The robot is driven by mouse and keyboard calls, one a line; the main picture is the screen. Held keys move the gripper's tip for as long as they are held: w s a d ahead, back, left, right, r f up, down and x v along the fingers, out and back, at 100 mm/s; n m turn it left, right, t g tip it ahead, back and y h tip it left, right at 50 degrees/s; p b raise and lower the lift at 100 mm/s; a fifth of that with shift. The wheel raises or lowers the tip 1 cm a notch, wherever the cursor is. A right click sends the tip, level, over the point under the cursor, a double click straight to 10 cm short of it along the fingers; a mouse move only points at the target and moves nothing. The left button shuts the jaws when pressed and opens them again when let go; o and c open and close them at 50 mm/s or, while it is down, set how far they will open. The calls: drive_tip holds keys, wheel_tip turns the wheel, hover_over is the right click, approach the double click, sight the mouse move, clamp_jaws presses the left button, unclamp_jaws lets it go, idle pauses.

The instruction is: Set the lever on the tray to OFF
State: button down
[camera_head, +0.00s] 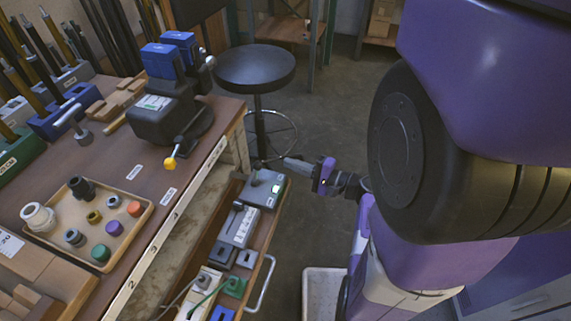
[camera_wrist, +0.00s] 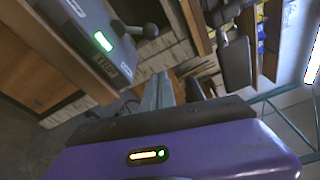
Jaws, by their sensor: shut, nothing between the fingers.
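A grey box (camera_head: 262,191) with a lit green lamp sits at the far end of the low tray beside the bench. The same box fills the upper left of the wrist view (camera_wrist: 82,45). Its lever (camera_wrist: 148,30) has a round black knob and sticks out near the box's right end; in the head view the lever is too small to read its setting. My gripper (camera_head: 291,162) is just beyond the box, apart from it, with fingers shut and empty. The fingers (camera_wrist: 160,92) also show in the wrist view, below and right of the lever.
Other grey devices (camera_head: 238,227) and a green-cabled part (camera_head: 233,286) stand nearer on the tray. The workbench (camera_head: 165,205) with a vise (camera_head: 170,115) and parts tray (camera_head: 150,208) rises at left. A black stool (camera_head: 254,67) stands behind.

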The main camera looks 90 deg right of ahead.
sight(256, 173)
drive_tip(key=shift+w+a+r+p, duration=0.1)
drive_tip(key=shift+w+p, duration=0.1)
drive_tip(key=shift+w, duration=1.1)
drive_tip(key=shift+w+r+p, duration=0.1)
drive_tip(key=shift+w+p, duration=0.05)
drive_tip(key=shift+w, duration=1.2)
drive_tip(key=shift+w+a+r+p, duration=0.1)
drive_tip(key=shift+w+p, duration=0.1)
drive_tip(key=shift+w, duration=1.1)
drive_tip(key=shift+b, duration=0.55)
